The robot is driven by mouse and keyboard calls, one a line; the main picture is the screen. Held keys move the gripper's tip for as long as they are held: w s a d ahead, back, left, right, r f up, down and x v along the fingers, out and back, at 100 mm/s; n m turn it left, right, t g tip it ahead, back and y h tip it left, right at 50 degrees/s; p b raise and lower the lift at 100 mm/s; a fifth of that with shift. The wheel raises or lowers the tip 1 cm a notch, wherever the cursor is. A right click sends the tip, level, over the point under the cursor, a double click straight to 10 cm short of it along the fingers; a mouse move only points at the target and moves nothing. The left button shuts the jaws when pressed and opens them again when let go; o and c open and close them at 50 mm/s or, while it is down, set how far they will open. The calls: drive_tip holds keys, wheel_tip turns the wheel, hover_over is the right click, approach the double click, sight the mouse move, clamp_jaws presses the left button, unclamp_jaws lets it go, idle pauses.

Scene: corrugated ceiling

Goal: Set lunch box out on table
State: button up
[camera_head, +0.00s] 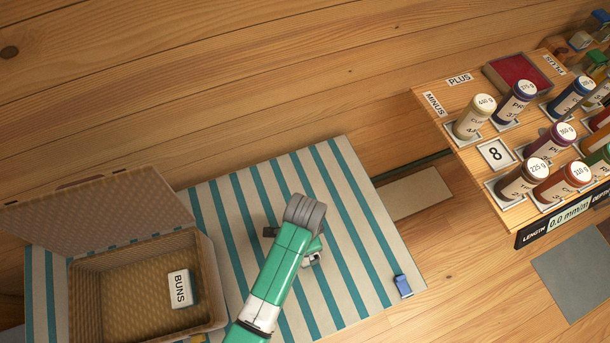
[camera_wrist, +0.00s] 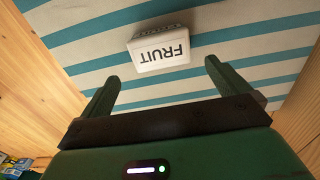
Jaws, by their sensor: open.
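A white box labelled FRUIT (camera_wrist: 160,50) lies on the striped cloth (camera_wrist: 90,45), ahead of my gripper (camera_wrist: 162,74) in the wrist view. My gripper is open, its two green fingers apart with nothing between them. The box appears roughly centred beyond the fingertips and looks apart from them. In the head view my arm hides most of this area, above the striped cloth (camera_head: 335,170). An open wicker hamper (camera_head: 212,270) stands on the cloth's left part, lid tilted back. A box labelled BUNS (camera_head: 181,288) is inside it.
A blue item (camera_head: 403,286) lies at the cloth's lower right corner. To the right, a wooden rack (camera_head: 445,93) holds several labelled jars and a red-lined tray (camera_head: 520,75). The cloth between my arm and the blue item looks clear.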

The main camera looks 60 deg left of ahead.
drive_tip(key=shift+r, duration=0.75)
